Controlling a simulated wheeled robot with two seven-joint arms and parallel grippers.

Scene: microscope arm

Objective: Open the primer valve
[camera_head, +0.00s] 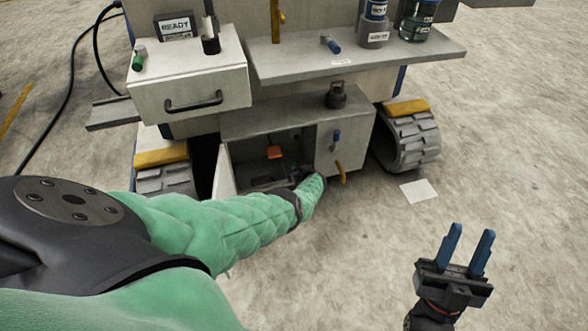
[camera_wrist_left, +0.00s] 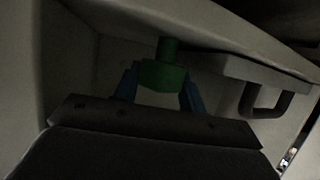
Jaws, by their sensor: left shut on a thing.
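My left arm reaches into the open lower compartment (camera_head: 262,165) of the grey machine. My left gripper (camera_head: 302,176) is at its front right part, its fingers largely hidden in the head view. In the left wrist view, the blue fingers of my left gripper (camera_wrist_left: 160,85) are shut on a green knob (camera_wrist_left: 165,74) with a short green stem, under a pale surface. I cannot tell for sure whether this knob is the primer valve. My right gripper (camera_head: 467,240) is open and empty above the floor at the lower right.
Inside the compartment is an orange part (camera_head: 274,152). Its door (camera_head: 226,173) stands open at the left. A drawer (camera_head: 190,85) juts out above. A dark handle (camera_wrist_left: 272,102) lies right of the green knob.

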